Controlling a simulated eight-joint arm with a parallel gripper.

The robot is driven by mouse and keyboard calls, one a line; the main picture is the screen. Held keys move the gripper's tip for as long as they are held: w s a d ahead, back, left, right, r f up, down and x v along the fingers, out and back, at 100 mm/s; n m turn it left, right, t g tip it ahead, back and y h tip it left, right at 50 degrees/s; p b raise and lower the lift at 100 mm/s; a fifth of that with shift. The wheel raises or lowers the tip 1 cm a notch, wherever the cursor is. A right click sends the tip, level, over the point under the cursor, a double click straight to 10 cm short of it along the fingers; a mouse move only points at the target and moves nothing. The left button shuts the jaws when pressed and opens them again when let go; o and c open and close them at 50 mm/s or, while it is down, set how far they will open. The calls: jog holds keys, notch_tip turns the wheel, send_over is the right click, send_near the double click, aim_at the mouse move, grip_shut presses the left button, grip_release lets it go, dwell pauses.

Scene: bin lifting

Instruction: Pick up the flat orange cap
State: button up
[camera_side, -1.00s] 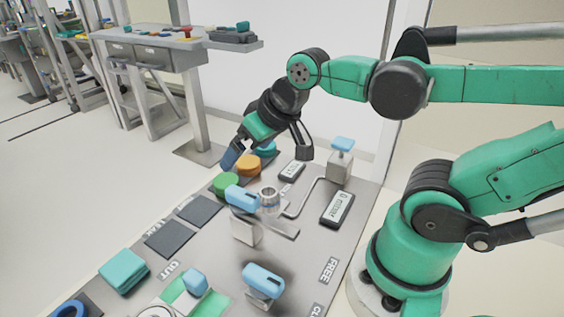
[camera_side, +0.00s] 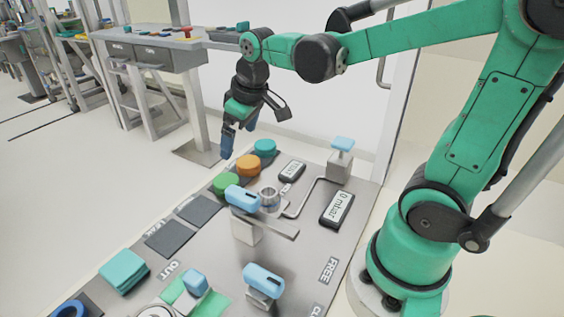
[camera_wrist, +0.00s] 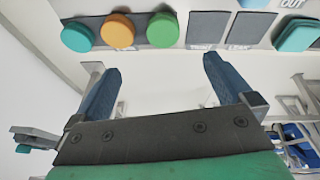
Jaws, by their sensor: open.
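The flat orange cap (camera_side: 248,165) is a round disc at the far left edge of the grey panel, between a green cap (camera_side: 225,184) and a teal cap (camera_side: 264,147). In the wrist view the orange cap (camera_wrist: 118,31) lies near the top, between the teal cap (camera_wrist: 77,36) and the green cap (camera_wrist: 162,29). My gripper (camera_side: 238,145) points down in the side view, appearing just above and left of the orange cap, apart from it. In the wrist view its two blue fingers (camera_wrist: 160,85) are spread wide with nothing between them.
The grey panel (camera_side: 205,262) carries blue-handled valves (camera_side: 242,199), a pressure display (camera_side: 337,208), dark square pads (camera_side: 170,238) and a teal block (camera_side: 124,270). A workbench (camera_side: 150,48) stands behind. White floor lies left of the panel.

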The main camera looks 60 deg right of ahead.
aim_at(250, 162)
jog(key=w+d+f+g, duration=0.1)
jog(key=d+f, duration=0.1)
jog(key=w+d+f+n+g, duration=0.1)
jog(key=w+d+f, duration=0.1)
jog(key=d, duration=0.1)
jog(key=w+d+f+g, duration=0.1)
jog(key=w+d+f, duration=0.1)
jog(key=d, duration=0.1)
jog(key=shift+d+f+n+g+y, duration=0.1)
jog(key=shift+f+n+g+y, duration=0.2)
jog(key=shift+f+n, duration=0.1)
jog(key=shift+d+f, duration=0.1)
jog(key=shift+f, duration=2.85)
jog(key=c, duration=1.2)
